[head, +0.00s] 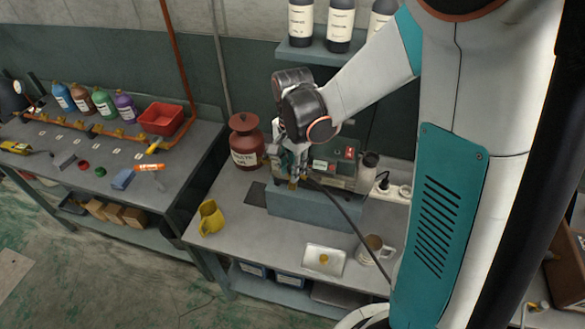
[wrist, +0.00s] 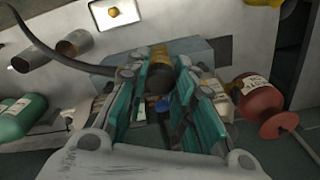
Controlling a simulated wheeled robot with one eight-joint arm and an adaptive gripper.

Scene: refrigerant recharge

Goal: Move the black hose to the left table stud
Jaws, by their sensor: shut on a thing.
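The black hose (head: 345,213) runs from my gripper (head: 294,177) down to the right across the right-hand table, then behind my arm. In the wrist view the hose (wrist: 48,54) comes in from the upper left to its dark fitting with a brass tip, between the two teal finger pads of my gripper (wrist: 160,92). My gripper is shut on this hose end, just above or at the grey-blue block (head: 315,209); I cannot tell whether it touches. The left table (head: 95,185) carries a yellow-orange pipe with several brass fittings (head: 90,130); I cannot tell which is the stud.
A metal tray (head: 323,260) and a mug (head: 376,249) are at the right table's front. A red bin (head: 163,118) and bottles (head: 104,103) line the left table's back.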

